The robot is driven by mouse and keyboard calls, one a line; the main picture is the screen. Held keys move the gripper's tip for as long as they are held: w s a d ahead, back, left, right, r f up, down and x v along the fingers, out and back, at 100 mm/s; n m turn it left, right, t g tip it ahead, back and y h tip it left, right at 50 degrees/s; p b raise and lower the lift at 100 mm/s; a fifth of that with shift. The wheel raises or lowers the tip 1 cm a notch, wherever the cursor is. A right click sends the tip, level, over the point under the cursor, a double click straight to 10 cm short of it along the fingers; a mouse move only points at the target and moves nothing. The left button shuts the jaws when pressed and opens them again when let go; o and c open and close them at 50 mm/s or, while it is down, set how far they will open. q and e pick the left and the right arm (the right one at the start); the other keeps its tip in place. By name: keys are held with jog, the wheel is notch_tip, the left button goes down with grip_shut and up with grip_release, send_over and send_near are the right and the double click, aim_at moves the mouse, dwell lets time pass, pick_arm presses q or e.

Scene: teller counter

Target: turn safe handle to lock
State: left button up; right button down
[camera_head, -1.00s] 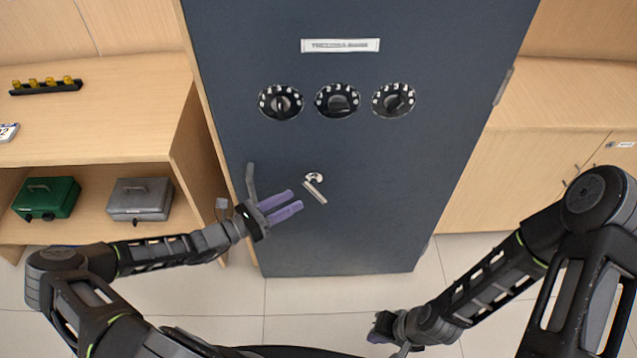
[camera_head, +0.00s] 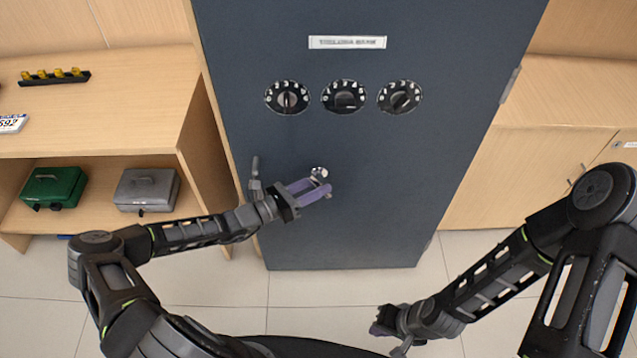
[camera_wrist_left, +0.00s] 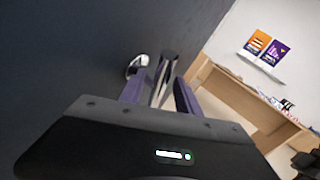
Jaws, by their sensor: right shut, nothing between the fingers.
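The safe handle (camera_head: 319,172) is a small silver lever on the dark blue safe door (camera_head: 385,200), below the dials. My left gripper (camera_head: 312,190) is at the handle with its purple fingers apart, one on each side of the lever. In the left wrist view the lever (camera_wrist_left: 166,72) shows between the fingers, with its round silver base (camera_wrist_left: 137,64) beyond. Whether a finger touches the lever cannot be told. The lever's lower part is partly hidden by the fingers in the head view. My right gripper (camera_head: 383,328) is shut and empty, low and away from the door.
Three black dials (camera_head: 344,96) sit in a row above the handle, under a white label (camera_head: 347,42). A grey upright bar (camera_head: 254,175) is at the door's left edge. A shelf at left holds a green cash box (camera_head: 53,187) and a grey one (camera_head: 147,189).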

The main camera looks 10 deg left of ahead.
pick_arm(q)
jog(key=shift+w+d, duration=0.25)
jog(key=shift+d, duration=0.05)
jog(key=shift+c, duration=0.4)
grip_shut()
